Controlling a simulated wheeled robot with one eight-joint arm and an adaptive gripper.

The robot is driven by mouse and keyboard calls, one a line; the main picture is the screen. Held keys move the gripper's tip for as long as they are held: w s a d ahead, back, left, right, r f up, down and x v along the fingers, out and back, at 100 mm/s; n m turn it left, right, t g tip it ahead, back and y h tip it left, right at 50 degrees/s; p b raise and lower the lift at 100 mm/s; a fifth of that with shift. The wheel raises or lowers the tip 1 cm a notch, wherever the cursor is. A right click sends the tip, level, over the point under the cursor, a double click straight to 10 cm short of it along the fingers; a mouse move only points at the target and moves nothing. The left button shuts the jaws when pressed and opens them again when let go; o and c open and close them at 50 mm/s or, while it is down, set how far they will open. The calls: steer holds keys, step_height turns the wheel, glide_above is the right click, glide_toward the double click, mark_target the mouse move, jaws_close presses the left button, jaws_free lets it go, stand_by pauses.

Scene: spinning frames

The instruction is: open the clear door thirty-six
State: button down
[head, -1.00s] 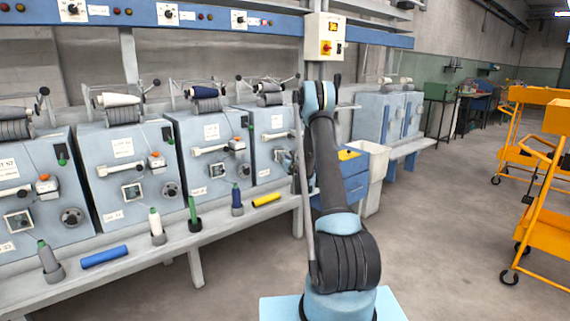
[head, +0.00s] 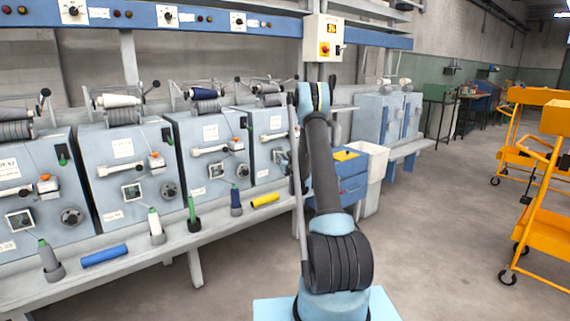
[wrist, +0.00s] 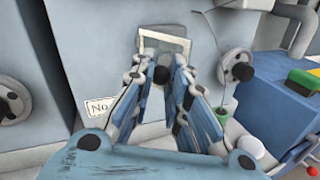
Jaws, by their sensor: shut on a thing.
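The clear door (wrist: 165,42), a small pane in a pale frame, is on the front of a grey-blue machine in the wrist view. A dark round knob (wrist: 160,75) sits at its lower edge. My gripper (wrist: 161,80) reaches up to it, with its two fingers closed in on either side of the knob. The fingers hide the lower part of the door. I cannot tell whether the door stands off its opening. A label (wrist: 101,106) beside it is only partly readable. In the head view my arm largely hides the gripper by the fourth machine (head: 264,140).
A round dial (wrist: 238,70) and a blue cabinet (wrist: 272,110) with a green item are close on the right. In the head view several bobbins stand on the bench ledge (head: 130,262), with a yellow tube (head: 265,200). Orange trolleys (head: 545,215) stand right, beyond open floor.

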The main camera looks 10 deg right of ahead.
steer(key=shift+w+a+y, duration=0.2)
steer(key=shift+a+y, duration=0.3)
steer(key=shift+a, duration=0.55)
steer(key=c, duration=1.6)
jaws_free()
steer(key=shift+a+r, duration=0.1)
steer(key=shift+o, duration=0.4)
steer(key=shift+s+a+n, duration=0.1)
steer(key=shift+a+n, duration=0.1)
steer(key=shift+n, duration=0.1)
steer(key=shift+d, duration=0.1)
steer(key=shift+c, duration=0.2)
steer(key=shift+d, duration=0.15)
